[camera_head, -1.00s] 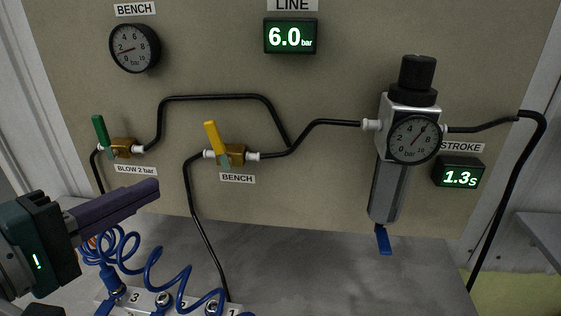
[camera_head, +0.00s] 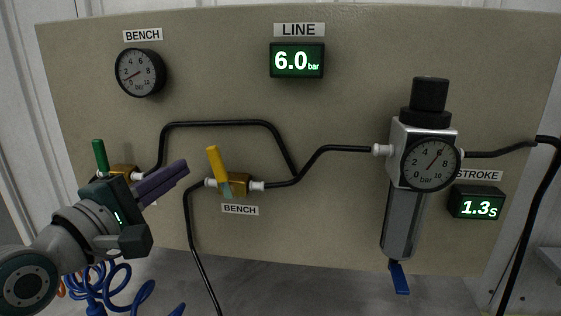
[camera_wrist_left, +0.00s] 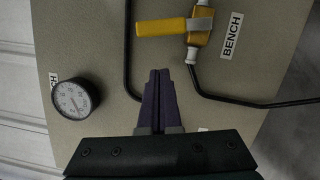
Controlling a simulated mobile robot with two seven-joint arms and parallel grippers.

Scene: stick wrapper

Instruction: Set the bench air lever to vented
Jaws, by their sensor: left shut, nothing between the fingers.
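The bench air lever is the yellow handle (camera_head: 216,161) on a brass valve (camera_head: 238,185) above a BENCH label (camera_head: 240,209). The handle points up, tilted slightly left, across the line of the tube. In the left wrist view the yellow handle (camera_wrist_left: 162,27) lies beyond my fingertips. My left gripper (camera_head: 184,168) is shut and empty, just left of the yellow handle and apart from it. In the left wrist view its purple fingers (camera_wrist_left: 159,75) are together. The BENCH gauge (camera_head: 140,72) has its needle low on the scale. My right gripper is not in view.
A green-handled valve (camera_head: 100,156) stands to the left, partly behind my left gripper. Black tubes run across the panel. The regulator (camera_head: 423,140) with its gauge is at the right. The LINE display (camera_head: 297,61) reads 6.0 bar. Blue coiled hose (camera_head: 100,284) lies below my left arm.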

